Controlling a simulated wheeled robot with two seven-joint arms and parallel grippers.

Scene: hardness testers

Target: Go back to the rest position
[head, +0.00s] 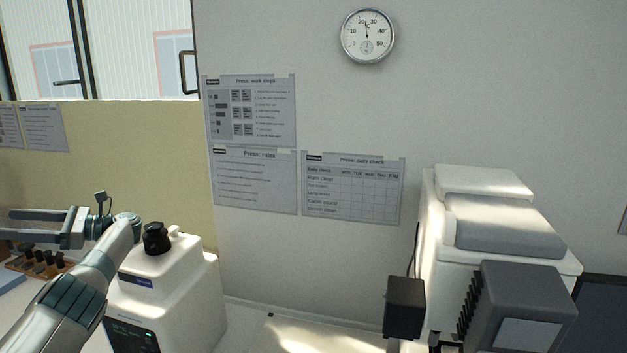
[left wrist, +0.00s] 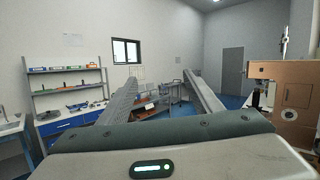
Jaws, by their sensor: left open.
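My left arm comes in from the lower left in the head view. My left gripper (head: 14,226) is at the left edge, with its fingers pointing left, spread apart and with nothing seen between them. It passes in front of the yellow-green wall panel, and the arm overlaps a white tester (head: 180,290) with a black knob on top. In the left wrist view both fingers of the left gripper (left wrist: 161,82) reach forward, wide apart, toward the open room. My right gripper is in neither view.
A white and grey machine (head: 480,215) stands at the right, with a dark box (head: 404,306) beside it. A wooden rack (head: 38,262) sits below the gripper. The left wrist view shows a brown machine (left wrist: 288,92) at the right and shelves (left wrist: 66,88) at the left.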

